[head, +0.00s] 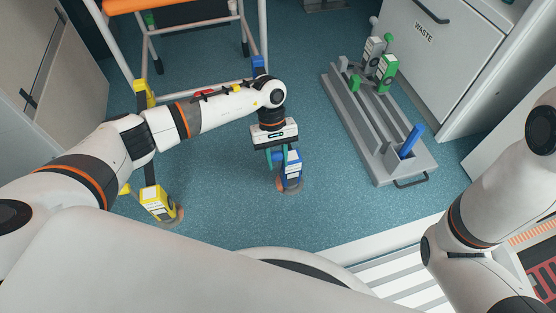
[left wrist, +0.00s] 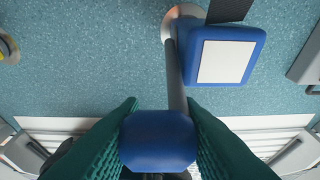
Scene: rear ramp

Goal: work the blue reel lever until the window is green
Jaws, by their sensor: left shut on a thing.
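The blue reel (head: 291,172) stands on the floor at the middle of the head view, partly behind my left gripper (head: 277,157). In the left wrist view the blue reel (left wrist: 225,58) shows a pale face, a dark strap at its top and a grey lever arm (left wrist: 175,80). The blue lever knob (left wrist: 158,140) sits between the green fingers of my left gripper (left wrist: 160,135), which is shut on it. I cannot make out a green window on the blue reel. My right arm comes in at the right, but its gripper is out of view.
A yellow reel (head: 156,202) stands on the floor to the left. A grey rack (head: 345,100) at the right holds a green reel (head: 387,70), a grey reel (head: 372,50) and a blue piece (head: 411,140). A white frame (head: 262,30) stands behind. Floor right of the blue reel is clear.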

